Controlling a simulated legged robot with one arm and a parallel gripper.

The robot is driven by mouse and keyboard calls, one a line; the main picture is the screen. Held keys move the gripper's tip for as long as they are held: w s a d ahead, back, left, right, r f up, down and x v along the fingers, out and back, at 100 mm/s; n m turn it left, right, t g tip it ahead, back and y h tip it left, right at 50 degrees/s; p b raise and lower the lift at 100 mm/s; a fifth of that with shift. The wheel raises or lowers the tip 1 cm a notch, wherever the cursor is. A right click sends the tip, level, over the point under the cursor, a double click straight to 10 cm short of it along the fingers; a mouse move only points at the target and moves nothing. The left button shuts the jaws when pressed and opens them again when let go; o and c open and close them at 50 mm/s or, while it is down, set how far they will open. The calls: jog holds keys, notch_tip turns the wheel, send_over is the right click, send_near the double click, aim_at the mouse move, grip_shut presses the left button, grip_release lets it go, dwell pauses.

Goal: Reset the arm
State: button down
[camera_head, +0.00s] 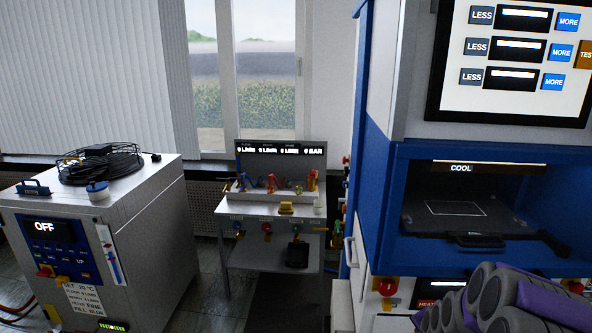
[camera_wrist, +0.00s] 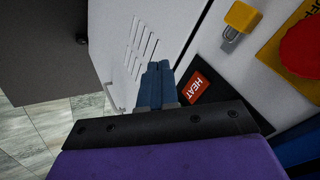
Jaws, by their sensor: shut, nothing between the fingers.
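My gripper (camera_wrist: 158,84) shows in the wrist view with its two blue fingers together, shut and empty. My purple and grey arm (camera_head: 510,300) is folded at the lower right of the head view, in front of the blue and white press (camera_head: 378,150). The gripper itself does not show in the head view.
The press has an open bay with a dark plate (camera_head: 455,212) and a red knob (camera_head: 386,287). A small white bench (camera_head: 270,208) stands at the back. Dark floor lies between.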

jog(key=s+a+r+n+g+y, duration=0.1)
jog(key=s+a+r+n+g, duration=0.2)
jog(key=s+a+r+n, duration=0.45)
jog(key=s+a+r+n+g+y, duration=0.15)
jog(key=s+a+r, duration=0.35)
jog(key=s+a, duration=0.65)
jog(key=s+a+r+n+g, duration=0.1)
jog(key=s+a+n+g, duration=0.1)
jog(key=s, duration=0.8)
jog(key=s+a+r+n+g, duration=0.2)
jog(key=s, duration=0.7)
jog(key=shift+s+r+n+h, duration=0.2)
jog(key=shift+s+n+h, duration=0.1)
jog(key=shift+s+h, duration=0.05)
jog(key=shift+d, duration=0.25)
